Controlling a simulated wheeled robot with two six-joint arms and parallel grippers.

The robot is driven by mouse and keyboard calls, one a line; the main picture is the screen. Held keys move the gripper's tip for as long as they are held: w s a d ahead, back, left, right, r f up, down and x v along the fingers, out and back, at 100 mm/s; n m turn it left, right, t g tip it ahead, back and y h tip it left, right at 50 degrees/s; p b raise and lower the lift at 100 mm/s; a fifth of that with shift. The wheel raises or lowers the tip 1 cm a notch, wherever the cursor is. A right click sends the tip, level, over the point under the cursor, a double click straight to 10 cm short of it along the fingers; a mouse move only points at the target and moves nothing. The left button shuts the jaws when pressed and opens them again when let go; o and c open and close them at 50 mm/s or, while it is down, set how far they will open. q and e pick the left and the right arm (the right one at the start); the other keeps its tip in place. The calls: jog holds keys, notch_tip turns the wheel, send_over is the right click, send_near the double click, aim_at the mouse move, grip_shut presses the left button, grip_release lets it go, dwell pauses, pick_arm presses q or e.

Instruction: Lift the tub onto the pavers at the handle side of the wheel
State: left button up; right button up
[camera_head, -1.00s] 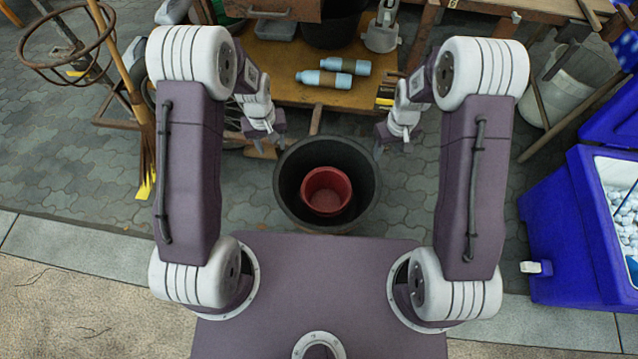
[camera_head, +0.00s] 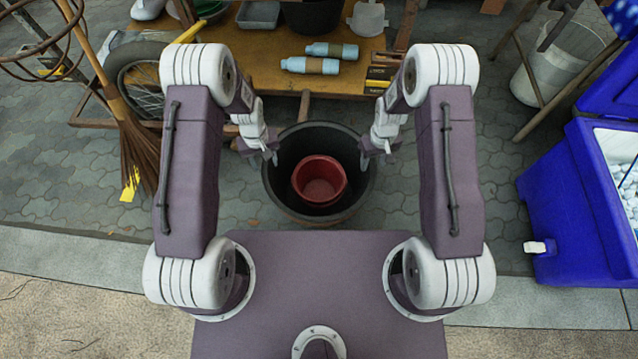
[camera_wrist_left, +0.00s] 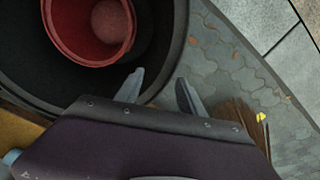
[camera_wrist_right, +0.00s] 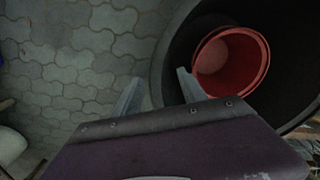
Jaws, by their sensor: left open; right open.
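The large black tub (camera_head: 283,203) stands upright on the grey pavers in front of my base, with a red bucket (camera_head: 320,180) inside it. My left gripper (camera_head: 268,158) is open at the tub's left rim. In the left wrist view its fingers (camera_wrist_left: 157,92) appear on either side of the rim, one over the inside. My right gripper (camera_head: 374,160) is open at the right rim, and its fingers (camera_wrist_right: 157,92) likewise appear either side of it. Contact cannot be told. A spoked wheel (camera_head: 140,85) stands at the left, partly hidden behind my left arm.
A low wooden bench (camera_head: 275,75) with blue bottles (camera_head: 310,65) is behind the tub. A broom (camera_head: 130,150) leans at the left. A blue cooler (camera_head: 560,215) stands at the right. Bare pavers (camera_head: 75,165) lie at the left, and more lie between tub and cooler.

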aim_at(266, 167)
pick_arm(q)
jog(key=shift+f, duration=1.85)
pick_arm(e)
jog(key=shift+f, duration=1.85)
pick_arm(q)
grip_shut()
pick_arm(e)
grip_shut()
